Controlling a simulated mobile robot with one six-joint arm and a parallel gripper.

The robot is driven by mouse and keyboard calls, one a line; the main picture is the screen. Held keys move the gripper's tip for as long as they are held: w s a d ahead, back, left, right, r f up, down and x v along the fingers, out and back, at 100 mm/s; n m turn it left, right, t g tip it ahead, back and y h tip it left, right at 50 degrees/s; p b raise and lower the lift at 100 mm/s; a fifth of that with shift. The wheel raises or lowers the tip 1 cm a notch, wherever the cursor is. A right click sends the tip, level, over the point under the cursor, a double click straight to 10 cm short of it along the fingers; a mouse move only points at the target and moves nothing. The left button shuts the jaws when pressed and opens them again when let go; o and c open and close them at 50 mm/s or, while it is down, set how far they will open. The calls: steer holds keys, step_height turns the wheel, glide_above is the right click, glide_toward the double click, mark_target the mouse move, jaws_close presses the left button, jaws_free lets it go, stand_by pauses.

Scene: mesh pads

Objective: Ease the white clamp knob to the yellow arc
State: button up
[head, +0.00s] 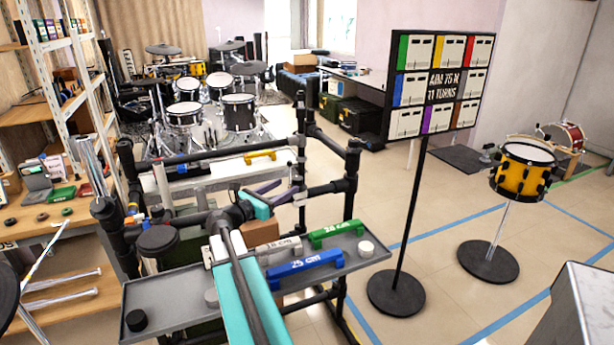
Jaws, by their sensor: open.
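My gripper (279,191) is at the end of my teal and dark arm, over the black pipe rack. Its two dark fingers are spread apart, with nothing seen between them. A small white round piece (366,248), possibly the white clamp knob, sits at the right end of the grey tray, right of and below my gripper. I cannot tell for certain that it is the knob. A yellow handle-like piece (260,155) lies on a pale bar beyond my gripper. No yellow arc marking can be made out at this size.
The grey tray (378,257) also holds a blue 25 CM bar (305,268), a green bar (336,234) and a black knob (136,320). Black rack pipes (352,165) stand around my gripper.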

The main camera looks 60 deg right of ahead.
steer(key=d, duration=0.4)
steer(key=s+d, duration=0.1)
steer(key=d, duration=0.2)
steer(key=s+d+p, duration=0.1)
steer(key=d, duration=0.3)
steer(key=shift+s+d, duration=0.1)
steer(key=shift+d, duration=0.2)
steer(key=c, duration=1)
steer(key=shift+s+d, duration=0.1)
steer(key=shift+c, duration=0.2)
